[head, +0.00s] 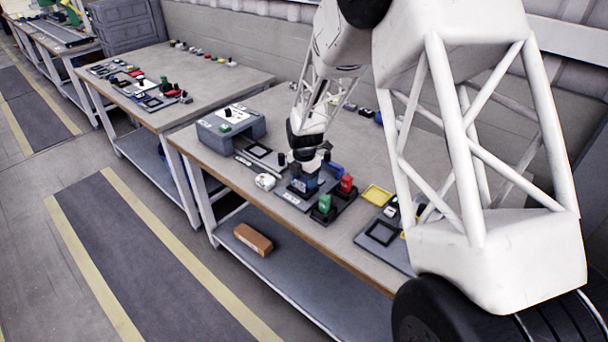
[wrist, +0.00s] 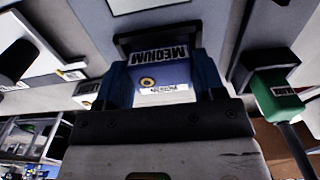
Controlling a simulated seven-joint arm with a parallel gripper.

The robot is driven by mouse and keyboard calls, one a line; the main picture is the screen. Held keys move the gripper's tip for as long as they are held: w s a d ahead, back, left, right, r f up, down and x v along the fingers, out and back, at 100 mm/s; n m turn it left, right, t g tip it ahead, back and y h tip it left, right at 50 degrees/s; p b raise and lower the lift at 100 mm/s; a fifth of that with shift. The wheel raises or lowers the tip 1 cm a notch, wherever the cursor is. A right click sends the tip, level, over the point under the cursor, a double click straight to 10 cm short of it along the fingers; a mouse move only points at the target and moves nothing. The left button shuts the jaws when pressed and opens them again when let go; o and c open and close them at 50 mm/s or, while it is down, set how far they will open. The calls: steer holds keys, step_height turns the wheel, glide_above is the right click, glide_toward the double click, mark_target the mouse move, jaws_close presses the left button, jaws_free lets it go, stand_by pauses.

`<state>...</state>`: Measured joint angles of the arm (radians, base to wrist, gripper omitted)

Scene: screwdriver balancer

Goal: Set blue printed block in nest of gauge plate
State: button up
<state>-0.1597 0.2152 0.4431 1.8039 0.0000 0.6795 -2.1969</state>
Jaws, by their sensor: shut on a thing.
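The blue printed block (wrist: 178,73) carries a MEDIUM label and sits between the two blue fingers of my gripper (wrist: 162,84) in the wrist view. My gripper is shut on it. In the head view my gripper (head: 304,184) points down low over the grey gauge plate (head: 287,199) near the table's front edge, and the fingers hide most of the block. The dark rim of the nest (wrist: 124,45) shows just beyond the block in the wrist view. I cannot tell whether the block is seated in the nest or held just above it.
A green block (head: 324,203) and a red block (head: 347,183) stand in dark holders close right of my gripper. A white rounded item (head: 265,181) lies to the left. A grey bridge-shaped stand (head: 230,128) is farther left, a yellow tray (head: 377,194) to the right.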

steer(key=shift+f, duration=0.25)
steer(key=o, duration=1)
steer(key=shift+r, duration=3.9)
steer(key=shift+r, duration=0.15)
steer(key=shift+r, duration=2.35)
